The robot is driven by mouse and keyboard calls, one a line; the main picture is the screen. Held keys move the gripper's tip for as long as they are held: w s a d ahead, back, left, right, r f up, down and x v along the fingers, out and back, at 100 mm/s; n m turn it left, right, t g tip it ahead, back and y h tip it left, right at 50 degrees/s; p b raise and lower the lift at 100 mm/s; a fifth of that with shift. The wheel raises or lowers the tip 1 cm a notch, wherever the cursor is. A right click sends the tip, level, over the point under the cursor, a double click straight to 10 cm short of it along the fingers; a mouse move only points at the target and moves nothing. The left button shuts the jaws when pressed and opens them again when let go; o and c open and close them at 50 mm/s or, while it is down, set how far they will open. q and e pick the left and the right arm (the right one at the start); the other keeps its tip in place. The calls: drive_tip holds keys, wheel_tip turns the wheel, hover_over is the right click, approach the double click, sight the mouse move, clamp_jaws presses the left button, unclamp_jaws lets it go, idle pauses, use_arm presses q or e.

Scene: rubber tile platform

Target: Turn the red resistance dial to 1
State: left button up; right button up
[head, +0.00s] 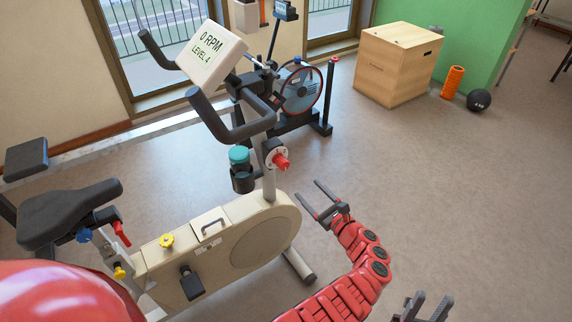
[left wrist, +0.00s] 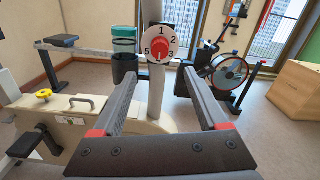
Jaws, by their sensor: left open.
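The red resistance dial (head: 281,162) sits on the post of the cream exercise bike (head: 225,240). In the left wrist view, the red dial knob (left wrist: 160,48) is on a round white plate with numbers, 1 at the top. A mark on the knob seems to point down. The bike's display (head: 211,50) reads 0 RPM, LEVEL 4. My left gripper (head: 322,200) is open and empty, right of the dial and apart from it. In the wrist view its fingers (left wrist: 161,76) spread below the dial. My right gripper (head: 426,304) is open at the bottom edge, partly cut off.
A teal-lidded bottle (head: 239,156) stands in a holder left of the dial. Dark handlebars (head: 232,122) are above it. A wooden box (head: 397,65), orange roller (head: 452,82) and black ball (head: 479,99) are farther back. Floor to the right is clear.

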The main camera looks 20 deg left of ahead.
sight(286, 168)
use_arm(q)
drive_tip(key=b+x, duration=0.2)
drive_tip(key=x, duration=0.2)
drive_tip(key=b+x, duration=0.3)
drive_tip(key=x, duration=0.2)
drive_tip(key=b+x, duration=0.3)
drive_tip(key=x, duration=0.2)
drive_tip(key=shift+f, duration=0.35)
drive_tip(key=shift+w+a+r+b, duration=0.3)
drive_tip(key=shift+w+a+b, duration=0.1)
drive_tip(key=shift+b, duration=0.15)
clamp_jaws()
